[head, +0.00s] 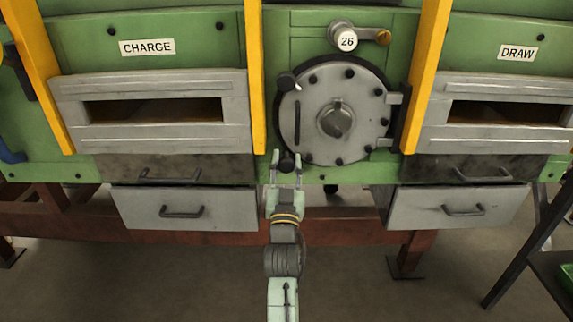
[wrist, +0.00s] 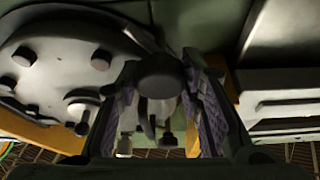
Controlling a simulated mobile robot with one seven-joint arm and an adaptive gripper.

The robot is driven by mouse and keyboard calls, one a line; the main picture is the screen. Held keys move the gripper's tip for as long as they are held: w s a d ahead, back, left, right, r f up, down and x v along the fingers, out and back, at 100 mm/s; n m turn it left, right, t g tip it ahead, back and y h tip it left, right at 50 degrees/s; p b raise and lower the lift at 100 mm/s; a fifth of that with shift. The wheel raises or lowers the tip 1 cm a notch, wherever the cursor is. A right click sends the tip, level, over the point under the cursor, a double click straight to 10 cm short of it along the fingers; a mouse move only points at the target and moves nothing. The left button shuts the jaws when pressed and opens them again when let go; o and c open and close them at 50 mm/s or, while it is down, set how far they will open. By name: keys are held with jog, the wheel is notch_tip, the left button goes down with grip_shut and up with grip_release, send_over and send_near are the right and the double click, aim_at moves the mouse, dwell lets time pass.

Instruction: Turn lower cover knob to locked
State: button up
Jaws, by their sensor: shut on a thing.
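The round grey cover (head: 350,112) is mounted on the green furnace front, with dark bolts around its rim and a central hub. The lower cover knob (head: 287,161) is a small dark knob at the cover's lower left edge. My gripper (head: 286,166) comes up from below with one finger on each side of this knob and is shut on it. In the wrist view the dark round knob (wrist: 160,76) sits between the two finger pads of my gripper (wrist: 162,105). The upper cover knob (head: 287,82) sticks out at the cover's upper left edge. The knob's lock marking cannot be seen.
Yellow posts (head: 257,75) stand left and right of the cover. The CHARGE opening (head: 150,110) is at left and the DRAW opening (head: 510,111) at right. Grey drawers (head: 184,208) protrude below on both sides. A round tag marked 26 (head: 347,41) is above the cover.

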jog(key=shift+n, duration=0.3)
jog(key=n+y+b, duration=0.2)
jog(key=n+b, duration=0.1)
jog(key=shift+d+f, duration=0.1)
jog(key=shift+f, duration=0.1)
jog(key=n+b, duration=0.1)
jog(key=n+y+b, duration=0.1)
jog(key=n+b, duration=0.1)
jog(key=n+y+b, duration=0.1)
jog(key=b, duration=0.1)
jog(key=shift+f, duration=0.25)
jog(key=n+g+y+b, duration=0.1)
jog(key=n+b, duration=0.1)
jog(key=n+y+b, duration=0.1)
jog(key=n+b, duration=0.2)
jog(key=shift+a+r+g, duration=0.15)
jog(key=shift+a+g, duration=0.05)
jog(key=shift+g, duration=0.2)
jog(key=n+g+b, duration=0.1)
jog(key=n, duration=0.2)
jog(key=n+y+b, duration=0.1)
jog(key=n+b, duration=0.1)
jog(key=shift+n+g+y+b, duration=0.3)
jog(key=shift+n+g, duration=0.1)
jog(key=n+g+b, duration=0.1)
jog(key=n+g, duration=0.1)
jog(key=n, duration=0.3)
jog(key=shift+a+r+b, duration=0.1)
jog(key=shift+b, duration=0.2)
jog(key=shift+n, duration=0.3)
